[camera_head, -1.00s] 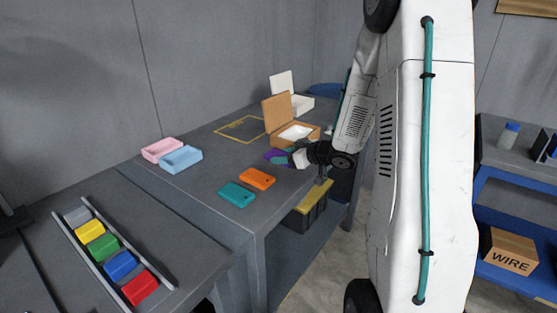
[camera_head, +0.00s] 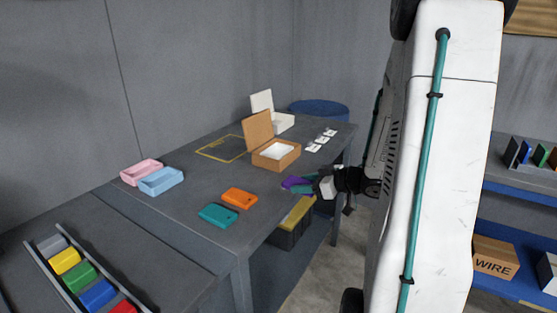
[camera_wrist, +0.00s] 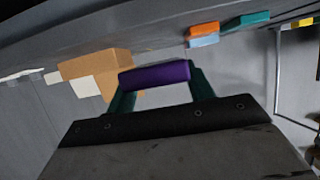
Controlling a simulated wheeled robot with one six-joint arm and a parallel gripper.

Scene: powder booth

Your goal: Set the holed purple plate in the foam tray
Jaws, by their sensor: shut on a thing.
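The purple plate (camera_head: 293,183) is in my gripper (camera_head: 304,186), whose teal fingers are shut on it. It is held by the front edge of the table, to the right of the orange plate. In the wrist view the purple plate (camera_wrist: 154,74) spans between the two fingers; its hole cannot be made out. An open brown box (camera_head: 285,161) with a raised lid stands behind the gripper on the table. A white, foam-like tray (camera_head: 275,150) sits inside it. The box also shows at the left of the wrist view (camera_wrist: 97,64), apart from the plate.
An orange plate (camera_head: 239,198) and a teal plate (camera_head: 218,216) lie near the table's front edge. Pink (camera_head: 140,171) and light blue (camera_head: 161,181) trays stand left. A white box (camera_head: 282,122) and several small white pieces (camera_head: 320,140) are farther back. A yellow-lidded bin (camera_head: 290,225) is below.

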